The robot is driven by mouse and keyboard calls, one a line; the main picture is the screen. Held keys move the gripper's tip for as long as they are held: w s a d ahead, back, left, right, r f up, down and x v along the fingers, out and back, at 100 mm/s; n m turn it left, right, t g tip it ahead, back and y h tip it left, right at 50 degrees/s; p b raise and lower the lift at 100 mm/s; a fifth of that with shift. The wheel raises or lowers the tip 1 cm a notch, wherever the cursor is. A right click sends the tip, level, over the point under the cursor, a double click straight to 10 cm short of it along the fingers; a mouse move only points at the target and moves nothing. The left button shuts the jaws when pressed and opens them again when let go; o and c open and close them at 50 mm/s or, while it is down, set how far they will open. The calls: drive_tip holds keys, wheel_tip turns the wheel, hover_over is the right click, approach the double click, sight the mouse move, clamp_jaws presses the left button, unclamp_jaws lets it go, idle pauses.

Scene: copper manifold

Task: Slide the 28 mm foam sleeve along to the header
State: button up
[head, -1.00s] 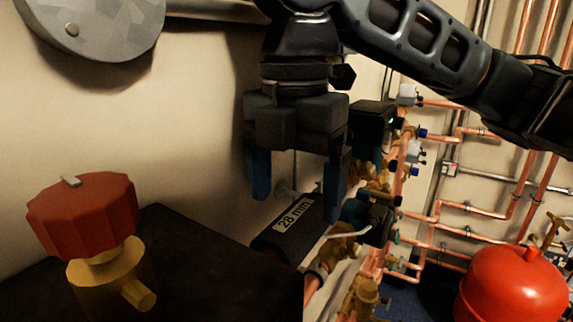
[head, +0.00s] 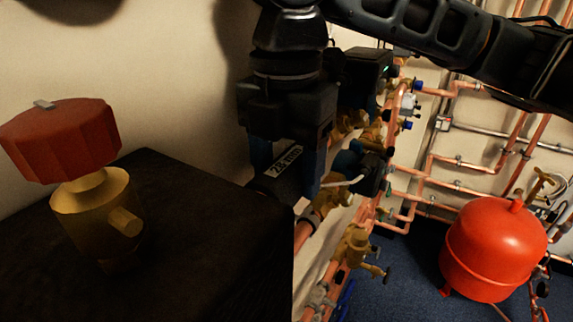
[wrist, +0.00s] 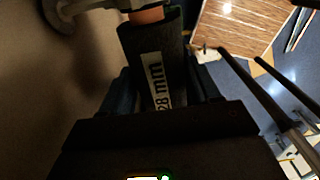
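The foam sleeve (head: 279,187) is a dark tube with a white "28 mm" label, beside the pale wall. In the wrist view the foam sleeve (wrist: 153,55) runs up the picture, with a copper pipe (wrist: 147,15) showing at its far end. My gripper (head: 287,180) straddles the sleeve, one blue finger on each side, and looks shut on it. In the wrist view the fingers of my gripper (wrist: 160,92) lie close along both sides. The head view shows copper pipe (head: 303,236) beyond the sleeve. I cannot tell which pipe is the header.
A dark box (head: 200,225) fills the near foreground, with a red-capped brass valve (head: 90,200) on it. Brass valves (head: 355,250) and copper pipework stand close right of my gripper. A red tank (head: 492,255) stands on the blue floor (head: 390,285) at right.

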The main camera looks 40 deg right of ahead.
sight(263, 183)
drive_tip(key=c, duration=0.6)
drive_tip(key=shift+a, duration=0.3)
drive_tip(key=shift+s+a, duration=0.2)
drive_tip(key=shift+a, duration=0.1)
drive_tip(key=shift+s+a+p, duration=0.15)
drive_tip(key=shift+a+p, duration=0.15)
drive_tip(key=shift+s+a, duration=0.15)
drive_tip(key=shift+a, duration=0.2)
drive_tip(key=shift+s+a+p, duration=0.25)
drive_tip(key=shift+a, duration=0.3)
drive_tip(key=shift+s+a+p, duration=0.2)
drive_tip(key=shift+a, duration=0.35)
drive_tip(key=o, duration=1.1)
